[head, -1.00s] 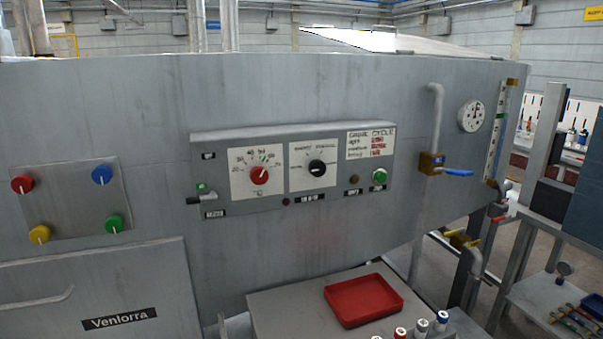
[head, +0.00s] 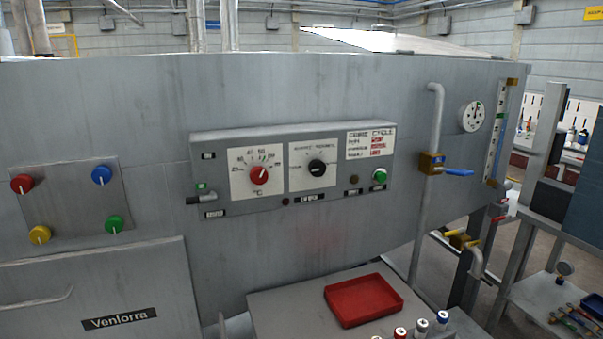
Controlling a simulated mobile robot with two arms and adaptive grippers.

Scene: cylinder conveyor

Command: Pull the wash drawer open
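A grey front panel (head: 125,275) fills the lower left of the head view, with a black label (head: 119,318) reading "Venlorra". It looks like the wash drawer's front, though no label names it so. A pale bar handle (head: 40,300) runs across its left part and is cut by the picture's left edge. The panel looks close to the grey machine's face (head: 270,90), with no open gap visible. The panel's lower part is out of the picture. Neither of my grippers is in view.
Four coloured knobs sit on a plate (head: 70,210) above the panel. A control box (head: 290,165) with dials is right of them. A grey table (head: 290,300) with a red tray (head: 365,300) and capped tubes (head: 421,327) stands in front. A pipe with a blue valve (head: 455,172) is at right.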

